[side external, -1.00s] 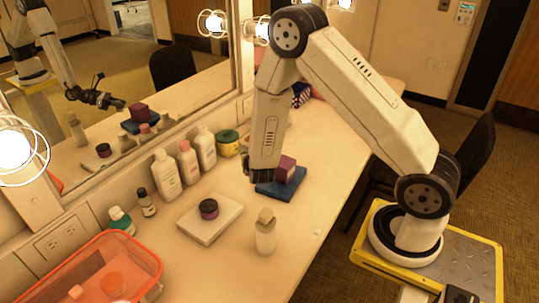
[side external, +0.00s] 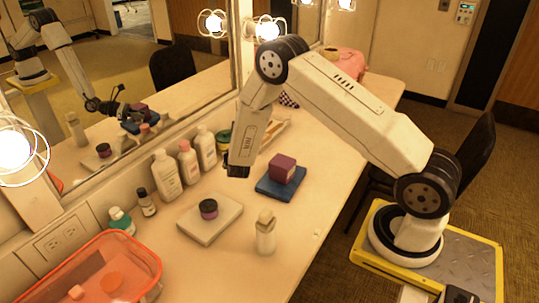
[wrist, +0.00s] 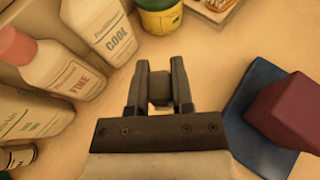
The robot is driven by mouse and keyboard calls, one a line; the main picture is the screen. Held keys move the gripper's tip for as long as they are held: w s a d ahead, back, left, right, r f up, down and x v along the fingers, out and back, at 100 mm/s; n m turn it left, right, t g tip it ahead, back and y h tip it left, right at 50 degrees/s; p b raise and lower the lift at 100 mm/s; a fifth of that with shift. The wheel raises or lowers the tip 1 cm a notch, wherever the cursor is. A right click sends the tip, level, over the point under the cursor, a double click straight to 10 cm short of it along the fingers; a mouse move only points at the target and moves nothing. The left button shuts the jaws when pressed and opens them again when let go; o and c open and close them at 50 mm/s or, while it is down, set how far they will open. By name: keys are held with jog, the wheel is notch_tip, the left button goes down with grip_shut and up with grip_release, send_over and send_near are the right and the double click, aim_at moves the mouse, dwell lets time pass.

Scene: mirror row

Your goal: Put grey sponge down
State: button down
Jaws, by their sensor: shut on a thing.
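My gripper (side external: 238,172) hangs above the counter (side external: 325,215), between the row of bottles and the blue pad. In the wrist view my gripper (wrist: 160,75) is shut on a small brownish-grey block, the grey sponge (wrist: 160,90), held between the fingertips. In the side view I cannot make the sponge out against the dark fingers. How far it is above the counter is hard to tell.
A blue pad (side external: 270,190) bearing a maroon block (side external: 283,168) lies to the right. Bottles (side external: 190,163) and a green jar (wrist: 160,15) stand close left and behind. A pale slab (side external: 190,222) with a dark jar (side external: 208,209) and a capped bottle (side external: 265,235) are nearer the camera.

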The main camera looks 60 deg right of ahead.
jog(key=shift+w+d+f, duration=0.2)
jog(key=shift+w+f, duration=0.55)
jog(key=shift+f, duration=0.15)
jog(key=shift+w+d+f, duration=0.15)
jog(key=shift+w+f, duration=0.55)
jog(key=shift+f, duration=0.2)
jog(key=shift+w+d+f, duration=0.2)
jog(key=shift+w+f, duration=0.55)
jog(key=shift+f, duration=0.15)
jog(key=shift+w+f, duration=0.15)
jog(key=shift+f, duration=0.05)
jog(key=shift+w+f, duration=0.1)
jog(key=shift+f, duration=1.5)
jog(key=shift+f, duration=0.15)
jog(key=shift+c, duration=2.4)
grip_release()
jog(key=shift+r, duration=0.2)
